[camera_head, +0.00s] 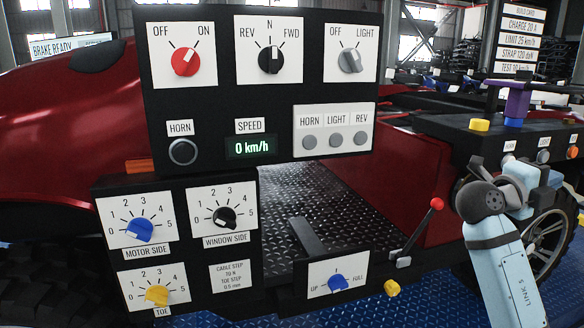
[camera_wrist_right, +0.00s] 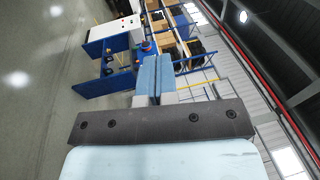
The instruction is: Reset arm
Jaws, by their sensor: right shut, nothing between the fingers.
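My right arm rises from the bottom right in the head view, its pale blue link bent at a grey joint. My right gripper (camera_head: 532,186) is beyond that joint, in front of the dark ledge and above the wheel. Its fingertips are hard to make out there. In the right wrist view, the two blue fingers of my right gripper (camera_wrist_right: 155,78) lie together, shut with nothing between them. My left gripper is not in view.
A black control panel (camera_head: 270,105) with knobs fills the middle; its speed display (camera_head: 250,146) reads 0 km/h. A lever with a red ball (camera_head: 437,204) stands left of my right arm. A purple post (camera_head: 516,105) and yellow button (camera_head: 479,125) are on the right ledge.

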